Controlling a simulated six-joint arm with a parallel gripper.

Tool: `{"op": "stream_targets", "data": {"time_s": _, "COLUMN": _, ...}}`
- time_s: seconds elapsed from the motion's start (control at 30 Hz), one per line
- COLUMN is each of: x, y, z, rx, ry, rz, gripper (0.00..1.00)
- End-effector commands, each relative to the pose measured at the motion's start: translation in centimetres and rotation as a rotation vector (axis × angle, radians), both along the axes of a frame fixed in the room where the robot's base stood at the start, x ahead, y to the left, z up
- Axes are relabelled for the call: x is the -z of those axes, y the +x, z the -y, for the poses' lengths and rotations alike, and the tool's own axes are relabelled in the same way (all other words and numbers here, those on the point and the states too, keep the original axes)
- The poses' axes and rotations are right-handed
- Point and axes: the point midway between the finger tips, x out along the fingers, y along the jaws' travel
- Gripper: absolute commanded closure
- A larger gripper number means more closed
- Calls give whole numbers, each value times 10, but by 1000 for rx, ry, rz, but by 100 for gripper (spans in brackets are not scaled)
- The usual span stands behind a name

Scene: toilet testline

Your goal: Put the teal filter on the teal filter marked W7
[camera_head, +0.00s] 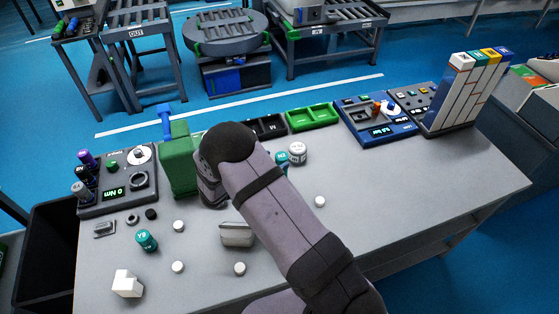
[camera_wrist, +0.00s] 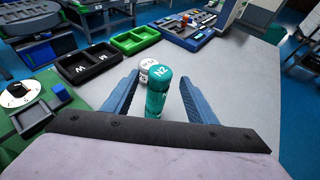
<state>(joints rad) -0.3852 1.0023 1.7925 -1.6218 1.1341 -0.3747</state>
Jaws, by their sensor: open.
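A teal filter with a lettered top, seeming to read N2 (camera_wrist: 158,82), stands upright between the spread fingers of my gripper (camera_wrist: 161,77). The fingers lie apart on either side of it, and nothing shows as gripped. In the head view this teal filter (camera_head: 282,159) is partly hidden by my arm, which also hides my fingers. Another teal filter (camera_head: 147,240) lies or leans at the front left; its mark is too small to read surely. I cannot make out a W7 mark on any filter.
A white lettered filter (camera_wrist: 148,67) stands close beside the teal one. Black trays (camera_wrist: 88,64) and green trays (camera_wrist: 135,40) lie behind. A green block with a blue handle (camera_head: 179,160) stands left of my arm.

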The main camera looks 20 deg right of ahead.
Motion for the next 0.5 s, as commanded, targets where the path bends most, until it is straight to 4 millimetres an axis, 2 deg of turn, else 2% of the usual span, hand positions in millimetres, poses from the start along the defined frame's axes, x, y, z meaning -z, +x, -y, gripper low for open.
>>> {"op": "stream_targets", "data": {"time_s": 0.2, "x": -13, "y": -20, "z": -31, "rx": -3, "ry": 1, "rz": 2, "gripper": 48}}
{"op": "stream_targets", "data": {"time_s": 0.5, "x": -25, "y": -35, "z": -51, "rx": 0, "ry": 0, "rz": 0, "gripper": 48}}
